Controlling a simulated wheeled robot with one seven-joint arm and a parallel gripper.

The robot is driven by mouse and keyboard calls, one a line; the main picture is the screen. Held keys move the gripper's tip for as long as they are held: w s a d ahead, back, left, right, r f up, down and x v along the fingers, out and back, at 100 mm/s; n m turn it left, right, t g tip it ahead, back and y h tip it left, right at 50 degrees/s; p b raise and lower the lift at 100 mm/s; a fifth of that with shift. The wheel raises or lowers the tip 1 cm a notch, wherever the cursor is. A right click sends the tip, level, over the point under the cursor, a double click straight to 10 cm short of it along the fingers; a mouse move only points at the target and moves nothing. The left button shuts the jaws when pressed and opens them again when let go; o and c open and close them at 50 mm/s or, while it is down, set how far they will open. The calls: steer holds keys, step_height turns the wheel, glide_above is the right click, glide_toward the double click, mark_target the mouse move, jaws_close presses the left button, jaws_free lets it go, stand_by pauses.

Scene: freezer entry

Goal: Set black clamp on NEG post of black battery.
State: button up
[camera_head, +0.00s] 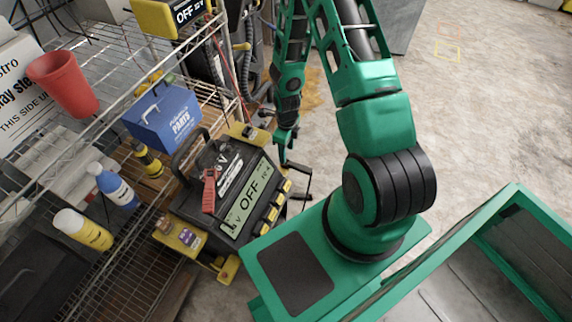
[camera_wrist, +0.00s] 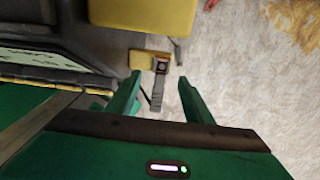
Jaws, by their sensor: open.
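The black box (camera_head: 232,150) with a grey "OFF" display stands by the wire shelf in the head view; I take it for the battery unit. A red clamp (camera_head: 210,190) lies against its front. My gripper (camera_head: 284,158) hangs just beyond its far right corner. In the wrist view my gripper (camera_wrist: 159,82) is open, with one green finger on each side of a narrow dark grey piece (camera_wrist: 157,92), possibly the black clamp. That piece sits beside a small yellow block (camera_wrist: 140,60); whether the fingers touch it is unclear. I cannot make out a NEG post marking.
The wire shelf at the left holds a red cup (camera_head: 64,84), a blue parts box (camera_head: 162,118), a blue bottle (camera_head: 112,186) and a yellow bottle (camera_head: 82,230). A larger yellow block (camera_wrist: 145,14) is in the wrist view. Concrete floor (camera_head: 480,110) at right is open.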

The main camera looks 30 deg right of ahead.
steer(key=shift+w+f, duration=0.15)
steer(key=shift+f, duration=3.2)
steer(key=shift+c, duration=0.4)
jaws_close()
steer(key=shift+r, duration=0.1)
step_height(320, 180, up, 14)
